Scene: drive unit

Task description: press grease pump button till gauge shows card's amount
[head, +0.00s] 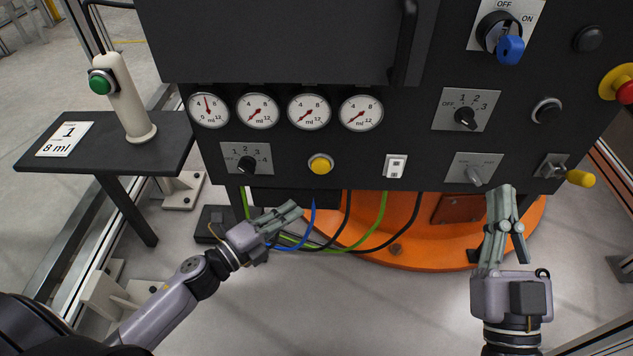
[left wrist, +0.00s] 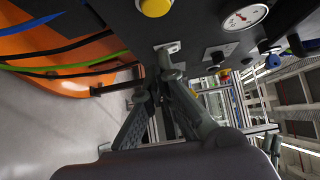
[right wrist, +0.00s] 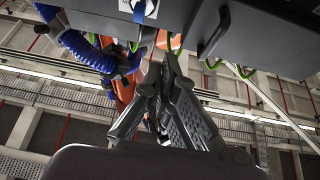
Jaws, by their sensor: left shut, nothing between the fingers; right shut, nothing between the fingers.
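The card (head: 64,139) reads "1" and "8 ml" on the dark side table. A cream post (head: 127,100) with a green button (head: 101,83) and a hose stands beside it. The black panel has a row of gauges in ml. The leftmost gauge (head: 208,110) has its needle near straight up, between 4 and 8; the other gauges' needles point lower left. Below are a numbered selector knob (head: 246,164) and a yellow button (head: 320,164), also in the left wrist view (left wrist: 155,6). My left gripper (head: 298,207) is shut, below the panel. My right gripper (head: 506,190) is shut, below the panel's right part.
The panel also carries a white rocker switch (head: 395,166), a lower-right knob (head: 474,174), a blue-handled switch (head: 509,48) and a yellow-handled lever (head: 580,178). Cables hang below it over an orange base (head: 440,249). Floor is open in front.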

